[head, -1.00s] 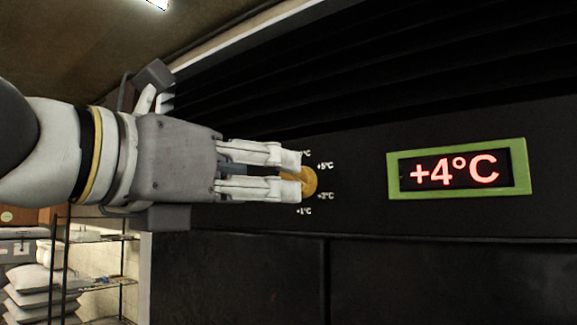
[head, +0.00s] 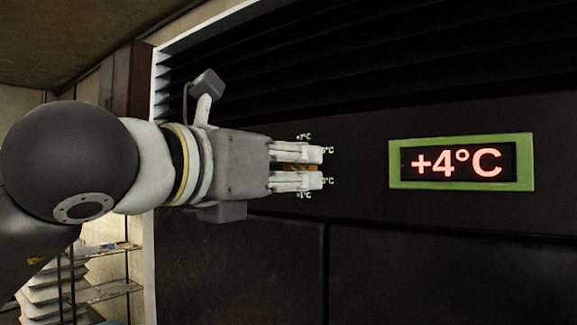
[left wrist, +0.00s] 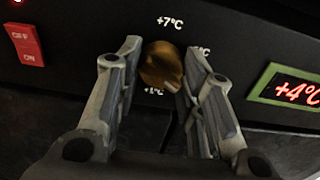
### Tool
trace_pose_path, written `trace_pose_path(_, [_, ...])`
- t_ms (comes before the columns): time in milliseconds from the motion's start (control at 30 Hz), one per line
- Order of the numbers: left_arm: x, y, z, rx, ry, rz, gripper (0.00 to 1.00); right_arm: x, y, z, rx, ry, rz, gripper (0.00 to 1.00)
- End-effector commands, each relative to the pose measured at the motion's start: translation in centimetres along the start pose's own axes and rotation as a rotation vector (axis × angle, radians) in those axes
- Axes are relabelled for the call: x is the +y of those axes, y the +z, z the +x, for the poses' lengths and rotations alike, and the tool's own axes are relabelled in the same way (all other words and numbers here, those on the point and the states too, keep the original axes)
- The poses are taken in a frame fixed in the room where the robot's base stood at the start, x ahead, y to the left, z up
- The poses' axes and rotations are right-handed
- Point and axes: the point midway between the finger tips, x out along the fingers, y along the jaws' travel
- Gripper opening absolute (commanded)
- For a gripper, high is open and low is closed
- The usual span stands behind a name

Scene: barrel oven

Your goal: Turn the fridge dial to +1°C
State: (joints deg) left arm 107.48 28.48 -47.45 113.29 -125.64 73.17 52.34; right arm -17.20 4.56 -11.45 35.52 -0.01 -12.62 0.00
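The round golden-brown fridge dial (left wrist: 162,65) sits on the black panel, ringed by white temperature marks. In the head view the dial (head: 300,167) is mostly hidden behind my left gripper (head: 321,167). In the left wrist view the fingers of my left gripper (left wrist: 163,52) stand apart, one on each side of the dial. They are close to its edges; I cannot tell whether they touch it. The green-framed display (head: 461,163) to the right of the dial reads +4°C in red. My right gripper is not in view.
A red OFF/ON switch (left wrist: 25,43) is on the panel left of the dial in the left wrist view. Dark louvres (head: 400,65) run above the panel. A shelf rack (head: 105,255) with stacked white items stands at the lower left.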

Motion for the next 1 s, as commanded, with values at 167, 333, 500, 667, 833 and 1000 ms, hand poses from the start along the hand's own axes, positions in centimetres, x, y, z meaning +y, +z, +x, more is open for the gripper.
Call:
trace_pose_path(167, [-0.1,0.0,0.0,0.000,-0.001,0.001,0.12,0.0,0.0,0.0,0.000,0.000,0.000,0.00])
trace_pose_path(333, [-0.1,-0.1,0.0,-0.001,-0.002,0.019,0.12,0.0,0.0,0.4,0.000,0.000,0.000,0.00])
trace_pose_path(500, [-0.1,-0.3,-0.1,-0.002,-0.002,0.083,0.12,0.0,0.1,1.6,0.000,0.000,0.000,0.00])
trace_pose_path(667, [-0.1,-0.4,-0.1,-0.003,-0.001,0.192,0.12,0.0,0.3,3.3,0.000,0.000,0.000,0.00])
trace_pose_path(833, [0.0,-0.4,-0.1,-0.004,-0.001,0.345,0.12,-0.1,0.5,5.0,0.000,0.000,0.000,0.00])
trace_pose_path(1000, [0.1,-0.3,-0.1,-0.003,0.001,0.507,0.12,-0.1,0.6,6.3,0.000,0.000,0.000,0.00])
